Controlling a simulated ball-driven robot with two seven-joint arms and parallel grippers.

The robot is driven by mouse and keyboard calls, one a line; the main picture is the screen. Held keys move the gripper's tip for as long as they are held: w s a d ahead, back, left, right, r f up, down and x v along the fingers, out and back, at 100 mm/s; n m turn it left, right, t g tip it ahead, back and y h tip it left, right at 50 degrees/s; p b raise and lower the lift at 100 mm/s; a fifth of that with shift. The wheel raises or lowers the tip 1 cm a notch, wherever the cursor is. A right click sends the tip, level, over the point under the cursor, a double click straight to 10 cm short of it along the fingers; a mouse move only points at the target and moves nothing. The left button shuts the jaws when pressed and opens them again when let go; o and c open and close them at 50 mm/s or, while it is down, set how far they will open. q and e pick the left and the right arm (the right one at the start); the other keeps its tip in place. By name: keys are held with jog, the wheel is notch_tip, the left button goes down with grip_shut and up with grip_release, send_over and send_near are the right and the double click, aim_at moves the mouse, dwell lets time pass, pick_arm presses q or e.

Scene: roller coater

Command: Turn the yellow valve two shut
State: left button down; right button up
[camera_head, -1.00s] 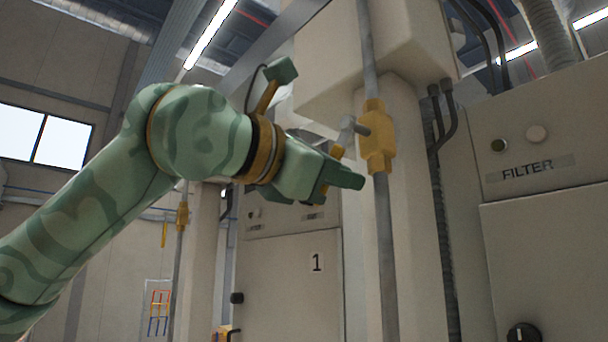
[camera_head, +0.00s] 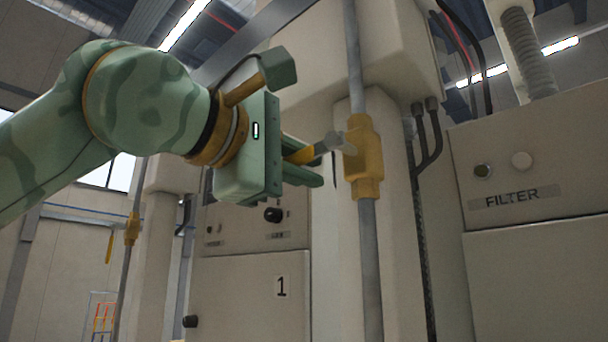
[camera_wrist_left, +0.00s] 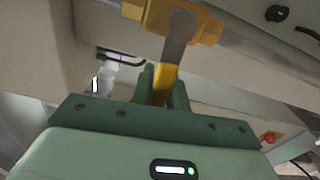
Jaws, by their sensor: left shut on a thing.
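The near yellow valve (camera_head: 364,160) sits on a vertical grey pipe. Its lever has a grey arm (camera_head: 330,144) and a yellow grip (camera_head: 300,156), and points left from the valve body, nearly level in the head view. My left gripper (camera_head: 312,172) is shut on the yellow grip. In the left wrist view, the grip (camera_wrist_left: 166,76) lies between the two green fingers (camera_wrist_left: 164,88), with the grey arm (camera_wrist_left: 180,36) running up to the valve body (camera_wrist_left: 208,26). The fingers partly hide the grip. My right gripper is not in view.
A second yellow valve (camera_head: 132,228) with a hanging lever is on a pipe at the left. A cabinet marked 1 (camera_head: 250,300) stands behind, and a FILTER cabinet (camera_head: 530,240) at the right. A pale column (camera_head: 398,250) stands close behind the near pipe.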

pick_arm(q)
jog(key=shift+r+m, duration=0.3)
jog(key=shift+m, duration=0.3)
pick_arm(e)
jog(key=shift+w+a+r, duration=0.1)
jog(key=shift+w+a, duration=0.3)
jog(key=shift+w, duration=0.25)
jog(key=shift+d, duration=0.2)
pick_arm(q)
jog(key=c, duration=1.5)
grip_release()
jog(key=shift+o, duration=0.6)
jog(key=shift+d, duration=0.1)
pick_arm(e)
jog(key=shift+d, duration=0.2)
